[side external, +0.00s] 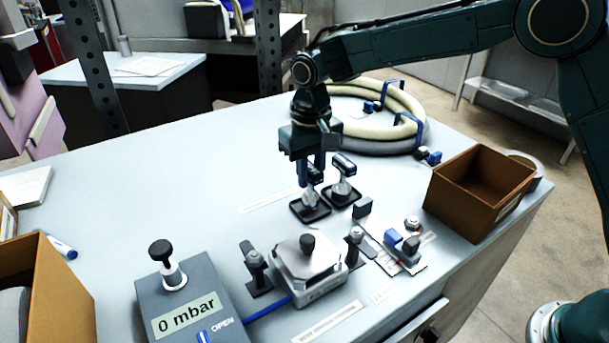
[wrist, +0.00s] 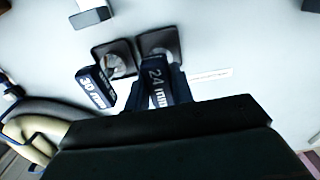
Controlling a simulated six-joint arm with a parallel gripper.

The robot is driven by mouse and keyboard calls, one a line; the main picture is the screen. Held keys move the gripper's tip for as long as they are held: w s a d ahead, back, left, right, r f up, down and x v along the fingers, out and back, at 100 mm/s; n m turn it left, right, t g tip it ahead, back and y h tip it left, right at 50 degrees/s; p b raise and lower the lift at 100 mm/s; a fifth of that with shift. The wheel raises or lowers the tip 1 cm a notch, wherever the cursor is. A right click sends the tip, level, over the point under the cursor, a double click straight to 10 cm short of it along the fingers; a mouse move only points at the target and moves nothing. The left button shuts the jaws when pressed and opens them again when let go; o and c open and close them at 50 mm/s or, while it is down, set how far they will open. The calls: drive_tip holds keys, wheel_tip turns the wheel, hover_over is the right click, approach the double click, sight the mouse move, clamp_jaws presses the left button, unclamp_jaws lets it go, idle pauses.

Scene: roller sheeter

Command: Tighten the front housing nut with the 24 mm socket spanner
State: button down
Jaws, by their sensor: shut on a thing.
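The 24 mm socket spanner (wrist: 157,88) has a dark handle with a white "24 mm" label. In the side view it (side external: 313,176) stands upright with its lower end at a square black holder (side external: 302,215). My gripper (side external: 312,168) is shut on its handle from above; the fingers partly hide it. The 30 mm spanner (side external: 344,163) stands beside it in a second black holder; its label shows in the wrist view (wrist: 94,87). The metal housing (side external: 306,270), with a black knob on top, sits nearer the front of the bench. I cannot tell which fastener is the front housing nut.
Dark clamp posts (side external: 256,262) flank the housing. A small fixture (side external: 402,250) with blue and dark blocks lies to its right. A brown box (side external: 478,190) stands at the right edge. A grey gauge unit (side external: 190,310) reads "0 mbar".

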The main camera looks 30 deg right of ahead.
drive_tip(key=shift+r, duration=1.8)
drive_tip(key=c, duration=2)
unclamp_jaws()
clamp_jaws()
drive_tip(key=shift+s+a+r, duration=0.1)
drive_tip(key=shift+s+r, duration=0.1)
drive_tip(key=shift+s, duration=0.05)
drive_tip(key=s+a+r+n, duration=0.1)
drive_tip(key=s+r+n, duration=0.5)
drive_tip(key=s, duration=0.9)
wheel_tip(320, 180, up, 2)
drive_tip(key=shift+r, duration=0.25)
drive_tip(key=shift+f, duration=0.2)
drive_tip(key=shift+f, duration=2.05)
